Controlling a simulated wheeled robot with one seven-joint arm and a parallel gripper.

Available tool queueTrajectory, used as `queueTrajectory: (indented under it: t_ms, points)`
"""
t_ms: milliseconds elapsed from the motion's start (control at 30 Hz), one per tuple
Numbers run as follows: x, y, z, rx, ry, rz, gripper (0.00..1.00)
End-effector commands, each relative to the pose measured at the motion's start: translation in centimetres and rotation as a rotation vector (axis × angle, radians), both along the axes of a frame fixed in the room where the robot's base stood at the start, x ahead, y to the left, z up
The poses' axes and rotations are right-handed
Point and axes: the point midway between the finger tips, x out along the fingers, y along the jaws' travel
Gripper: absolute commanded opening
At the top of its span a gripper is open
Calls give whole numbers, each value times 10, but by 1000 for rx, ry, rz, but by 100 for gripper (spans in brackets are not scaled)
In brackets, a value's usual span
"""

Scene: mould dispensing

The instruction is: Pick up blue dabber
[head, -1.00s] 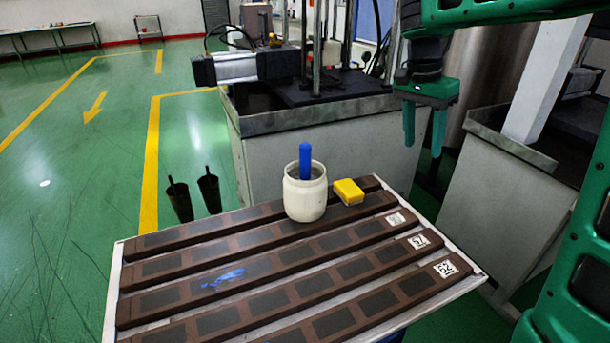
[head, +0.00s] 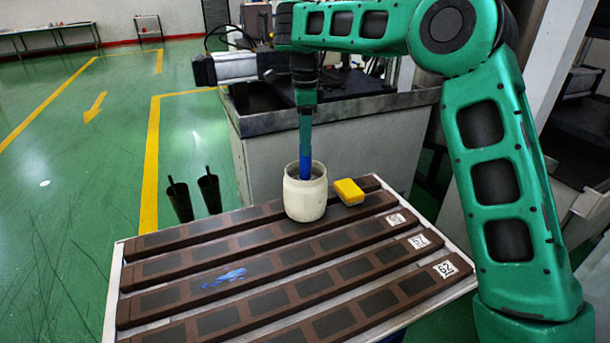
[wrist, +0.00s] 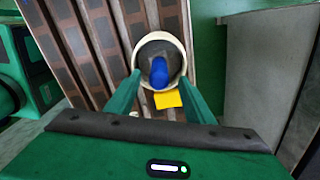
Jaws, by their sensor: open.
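The blue dabber (head: 305,163) stands upright in a cream jar (head: 304,196) on the slatted table. In the wrist view the dabber (wrist: 159,73) shows from above inside the round jar mouth (wrist: 148,40). My gripper (head: 305,128) points down directly over the jar, its fingers at the dabber's upper part. In the wrist view the two green fingers (wrist: 158,92) are spread apart, one on each side of the dabber, with a gap to it on both sides. The head view shows the fingers edge-on, partly hiding the dabber's top.
A yellow block (head: 348,191) lies just right of the jar. The table's brown slats (head: 330,242) carry dark pads, a blue smear (head: 224,276) and printed tags at their right ends. A metal-edged machine (head: 265,122) stands close behind the table.

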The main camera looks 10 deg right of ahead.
Motion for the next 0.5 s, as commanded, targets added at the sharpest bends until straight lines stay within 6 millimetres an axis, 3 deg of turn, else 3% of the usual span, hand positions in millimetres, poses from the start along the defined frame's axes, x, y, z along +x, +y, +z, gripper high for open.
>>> queueTrajectory:
  t_ms: [100, 367, 500]
  points:
    - [0, -2, -17, -1, 2, -1, 48]
    - [0, -1, -34, 0, 1, 1, 48]
    - [0, -3, -53, -1, 2, 0, 48]
